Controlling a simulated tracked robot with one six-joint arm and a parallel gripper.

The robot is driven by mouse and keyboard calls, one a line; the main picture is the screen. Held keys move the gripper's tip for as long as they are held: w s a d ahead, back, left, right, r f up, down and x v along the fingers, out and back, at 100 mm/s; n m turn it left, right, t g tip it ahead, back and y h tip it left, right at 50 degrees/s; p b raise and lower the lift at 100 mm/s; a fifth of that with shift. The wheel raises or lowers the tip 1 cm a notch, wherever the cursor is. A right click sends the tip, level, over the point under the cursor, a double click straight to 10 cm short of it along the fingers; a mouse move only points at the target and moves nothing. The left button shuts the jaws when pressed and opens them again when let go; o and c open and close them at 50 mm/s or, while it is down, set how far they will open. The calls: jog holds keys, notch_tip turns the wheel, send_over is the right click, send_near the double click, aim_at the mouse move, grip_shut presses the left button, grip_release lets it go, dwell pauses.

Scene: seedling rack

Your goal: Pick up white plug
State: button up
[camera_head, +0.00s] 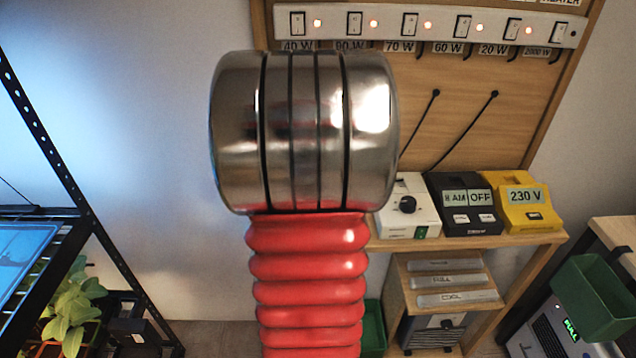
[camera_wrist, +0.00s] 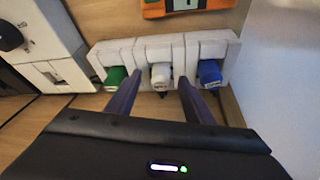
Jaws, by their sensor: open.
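The white plug (camera_wrist: 160,74) sits in the middle of a white socket strip (camera_wrist: 210,46) in the wrist view. A green plug (camera_wrist: 115,77) is to its left and a blue plug (camera_wrist: 209,73) to its right. My gripper (camera_wrist: 159,78) is open, with one dark finger on each side of the white plug. I cannot tell whether the fingers touch it. In the head view my arm fills the middle, and the plugs and gripper do not show.
A white box with a dark knob (camera_head: 407,204), a black timer box (camera_head: 463,205) and a yellow box (camera_head: 523,204) stand on a wooden shelf (camera_head: 480,243). A switch strip (camera_head: 430,27) hangs above. A green bin (camera_head: 590,296) is at right; plants (camera_head: 70,300) are at left.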

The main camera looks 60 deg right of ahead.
jog(key=shift+c, duration=0.2)
jog(key=c, duration=1.1)
jog(key=shift+r, duration=0.1)
notch_tip(320, 180, up, 10)
dwell(0.6)
